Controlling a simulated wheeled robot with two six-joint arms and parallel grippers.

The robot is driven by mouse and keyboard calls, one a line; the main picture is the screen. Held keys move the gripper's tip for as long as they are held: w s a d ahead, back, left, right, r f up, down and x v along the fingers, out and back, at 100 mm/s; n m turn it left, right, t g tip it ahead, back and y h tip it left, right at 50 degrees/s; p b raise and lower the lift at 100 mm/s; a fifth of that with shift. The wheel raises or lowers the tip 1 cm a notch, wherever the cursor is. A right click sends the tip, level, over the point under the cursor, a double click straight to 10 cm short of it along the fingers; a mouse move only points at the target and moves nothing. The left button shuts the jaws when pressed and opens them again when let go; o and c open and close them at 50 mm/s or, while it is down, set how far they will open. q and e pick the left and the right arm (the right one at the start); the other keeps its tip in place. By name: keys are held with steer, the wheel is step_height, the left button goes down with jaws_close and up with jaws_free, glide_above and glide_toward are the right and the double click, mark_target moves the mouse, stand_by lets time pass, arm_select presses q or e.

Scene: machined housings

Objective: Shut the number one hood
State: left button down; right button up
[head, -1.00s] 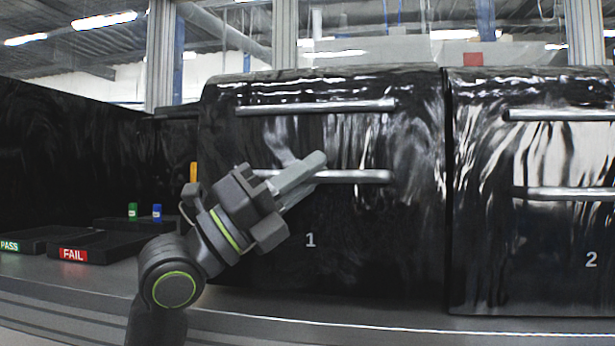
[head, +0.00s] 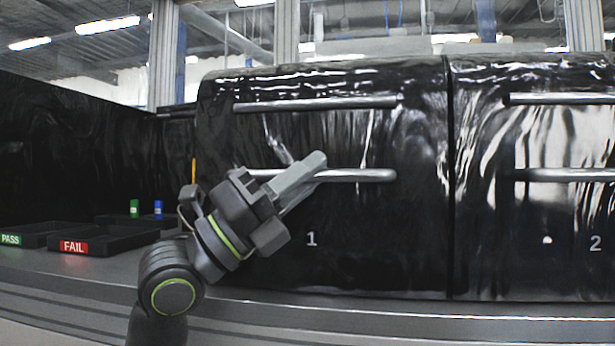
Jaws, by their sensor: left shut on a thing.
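The number one hood (head: 370,235) is a glossy black box front with a white "1" low on it. Its front panel hangs down to about the bench top. Two metal bars run across it, an upper bar (head: 320,103) and a lower handle (head: 365,175). My left gripper (head: 305,178) is shut on the lower handle near its middle, with its fingers slanting up to the right. The fingers hide part of the handle. My right gripper is not in view.
The number two hood (head: 560,240) stands right beside it, its front also down. At the left are a PASS tray (head: 25,238) and a FAIL tray (head: 100,243), with a green vial (head: 134,208) and a blue vial (head: 158,209) behind. The grey bench (head: 60,268) has a clear front strip.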

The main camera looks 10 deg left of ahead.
arm_select(q)
steer(key=shift+s+d+f, duration=0.1)
steer(key=shift+f, duration=0.3)
steer(key=c, duration=1.4)
jaws_free()
steer(key=shift+r, duration=0.1)
